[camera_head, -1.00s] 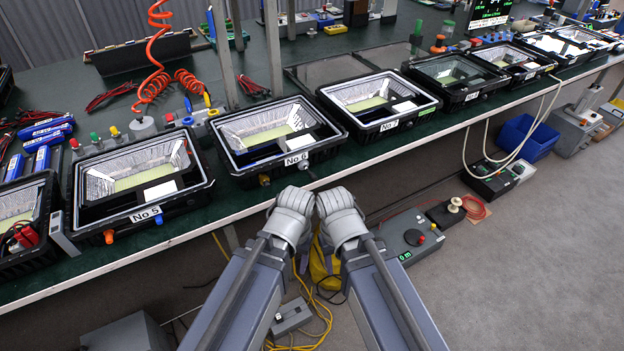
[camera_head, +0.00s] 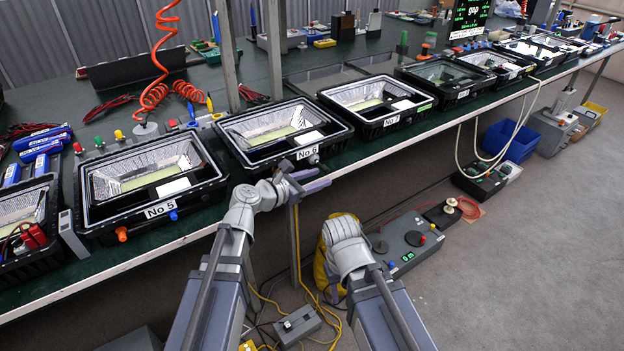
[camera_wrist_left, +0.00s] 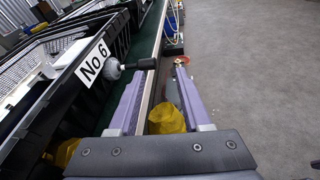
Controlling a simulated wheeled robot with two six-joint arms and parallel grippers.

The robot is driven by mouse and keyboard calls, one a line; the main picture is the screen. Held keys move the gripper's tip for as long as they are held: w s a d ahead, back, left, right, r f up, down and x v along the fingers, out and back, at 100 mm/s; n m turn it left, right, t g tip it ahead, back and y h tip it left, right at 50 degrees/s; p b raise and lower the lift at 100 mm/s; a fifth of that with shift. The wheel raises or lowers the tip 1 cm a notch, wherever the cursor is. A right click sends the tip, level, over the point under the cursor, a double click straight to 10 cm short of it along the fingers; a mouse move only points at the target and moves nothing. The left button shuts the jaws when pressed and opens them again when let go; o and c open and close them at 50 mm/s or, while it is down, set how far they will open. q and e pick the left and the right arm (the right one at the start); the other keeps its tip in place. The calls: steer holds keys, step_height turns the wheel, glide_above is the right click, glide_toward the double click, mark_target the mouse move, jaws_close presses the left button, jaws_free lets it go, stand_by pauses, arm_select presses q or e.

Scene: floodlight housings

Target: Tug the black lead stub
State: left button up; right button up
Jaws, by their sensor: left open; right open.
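The black lead stub (camera_wrist_left: 139,64) sticks out of a grey round gland on the front of the No 6 housing (camera_wrist_left: 92,68) in the left wrist view. In the head view the No 6 housing (camera_head: 232,141) sits at the table's front edge, and its gland shows at the front right; I cannot make out the stub there. My left gripper (camera_head: 322,178) is open just below the gland. In the left wrist view the stub's end lies just beyond the left fingertip of this gripper (camera_wrist_left: 160,70). My right gripper (camera_head: 338,228) is lower, off the table edge, its fingers hidden.
Housings No 5 (camera_head: 90,225) and No 7 (camera_head: 392,120) flank No 6 along the table edge (camera_head: 400,139). Below, a grey control box (camera_head: 405,245) and a blue bin (camera_head: 512,140) stand on the floor. Yellow cables lie under my arms.

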arm_select(q)
steer(key=shift+w+a+r+n+t, duration=0.5)
steer(key=shift+a+n, duration=0.05)
steer(key=shift+n, duration=0.55)
steer(key=shift+b+x, duration=0.85)
steer(key=shift+x, duration=3.1)
steer(key=shift+s, duration=0.1)
jaws_close()
steer(key=shift+c, duration=1.5)
jaws_free()
jaws_close()
steer(key=shift+s+d, duration=0.1)
steer(key=o, duration=0.6)
jaws_free()
